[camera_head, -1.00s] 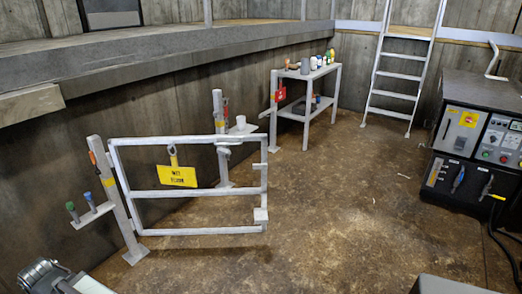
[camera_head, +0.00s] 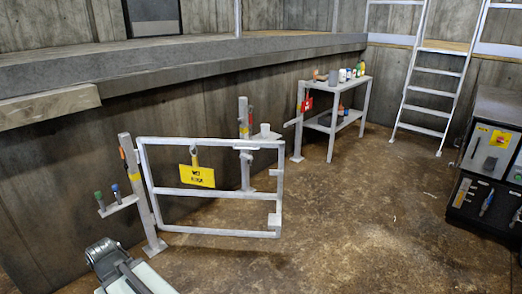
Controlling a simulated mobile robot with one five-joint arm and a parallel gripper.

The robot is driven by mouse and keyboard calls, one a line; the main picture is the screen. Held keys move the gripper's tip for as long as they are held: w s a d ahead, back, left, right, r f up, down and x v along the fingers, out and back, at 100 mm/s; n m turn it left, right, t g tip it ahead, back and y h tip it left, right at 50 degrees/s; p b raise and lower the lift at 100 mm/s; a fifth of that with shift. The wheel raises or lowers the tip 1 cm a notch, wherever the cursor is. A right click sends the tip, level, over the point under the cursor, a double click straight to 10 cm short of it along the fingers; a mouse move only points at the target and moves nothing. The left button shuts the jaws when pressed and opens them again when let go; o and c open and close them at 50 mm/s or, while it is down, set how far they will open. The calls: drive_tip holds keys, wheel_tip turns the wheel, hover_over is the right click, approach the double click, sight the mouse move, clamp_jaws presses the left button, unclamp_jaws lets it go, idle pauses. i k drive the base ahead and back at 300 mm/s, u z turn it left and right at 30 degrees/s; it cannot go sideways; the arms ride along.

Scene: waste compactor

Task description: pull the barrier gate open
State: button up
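The barrier gate (camera_head: 212,234) is a pale grey tube frame with a middle rail. Its left side is beside a leaning-looking post (camera_head: 141,195). Its right end stands out on the floor, nearer to me than the second post (camera_head: 244,120) by the wall, and appears apart from it. A small block (camera_head: 274,220) is on the gate's right upright. A yellow sign (camera_head: 197,176) hangs on the gate. A grey part of my arm shows at the bottom left, short of the gate. I cannot make out my gripper's fingers in this view.
A small shelf (camera_head: 118,208) with two handled tools sticks out left of the gate. A metal table (camera_head: 330,84) with bottles stands by the wall. A ladder (camera_head: 428,91) and a dark control cabinet (camera_head: 480,215) are at the right. The middle floor (camera_head: 360,220) is open.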

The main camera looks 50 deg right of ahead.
sight(275, 220)
drive_tip(key=z, duration=0.2)
drive_tip(key=i, duration=1)
drive_tip(key=u, duration=0.05)
